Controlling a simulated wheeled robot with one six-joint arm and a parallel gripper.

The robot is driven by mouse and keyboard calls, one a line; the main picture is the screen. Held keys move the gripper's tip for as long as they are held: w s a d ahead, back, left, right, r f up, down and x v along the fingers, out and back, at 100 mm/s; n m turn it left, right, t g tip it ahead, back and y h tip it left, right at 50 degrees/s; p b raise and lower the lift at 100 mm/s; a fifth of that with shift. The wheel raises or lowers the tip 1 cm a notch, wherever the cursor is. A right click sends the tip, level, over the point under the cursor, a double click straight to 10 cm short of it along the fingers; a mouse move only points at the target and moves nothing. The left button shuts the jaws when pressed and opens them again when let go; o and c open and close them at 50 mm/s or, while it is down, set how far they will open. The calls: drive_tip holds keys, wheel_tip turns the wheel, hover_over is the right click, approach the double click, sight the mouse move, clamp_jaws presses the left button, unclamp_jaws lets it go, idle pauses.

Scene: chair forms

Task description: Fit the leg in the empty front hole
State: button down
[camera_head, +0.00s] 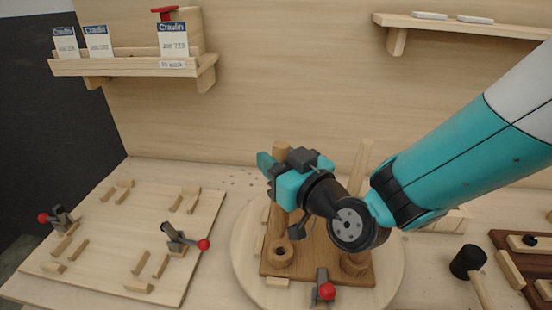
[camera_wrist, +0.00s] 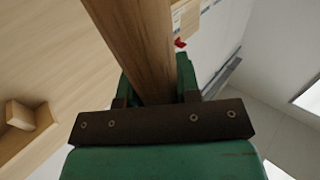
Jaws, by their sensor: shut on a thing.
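A brown wooden seat board (camera_head: 315,252) lies on a round pale turntable (camera_head: 243,268). Its front left boss (camera_head: 282,253) shows an open hole. Its front right boss (camera_head: 355,264) is partly behind my arm, so I cannot tell whether its hole is empty. A pale leg (camera_head: 362,165) stands slightly tilted at the back right. My gripper (camera_head: 272,172) is above the board's left part, shut on a brown leg (camera_wrist: 137,45). The leg's upper end (camera_head: 281,149) appears above the fingers in the head view; its lower end is hidden.
A red-knobbed clamp (camera_head: 323,288) stands at the board's front edge. Left is a pale fixture board (camera_head: 110,235) with blocks and red-knobbed clamps. A black mallet (camera_head: 467,262) lies at right. Shelves (camera_head: 140,66) hang on the back wall.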

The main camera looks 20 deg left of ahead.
drive_tip(key=shift+s+d+f+b, duration=0.1)
drive_tip(key=shift+f+b, duration=0.3)
drive_tip(key=shift+b, duration=0.15)
drive_tip(key=shift+f, duration=0.2)
drive_tip(key=shift+f+b, duration=2.45)
drive_tip(key=shift+f, duration=0.1)
drive_tip(key=shift+f+b, duration=0.35)
drive_tip(key=shift+b, duration=0.1)
drive_tip(key=c, duration=0.7)
unclamp_jaws()
drive_tip(key=shift+c, duration=0.2)
drive_tip(key=shift+r, duration=0.1)
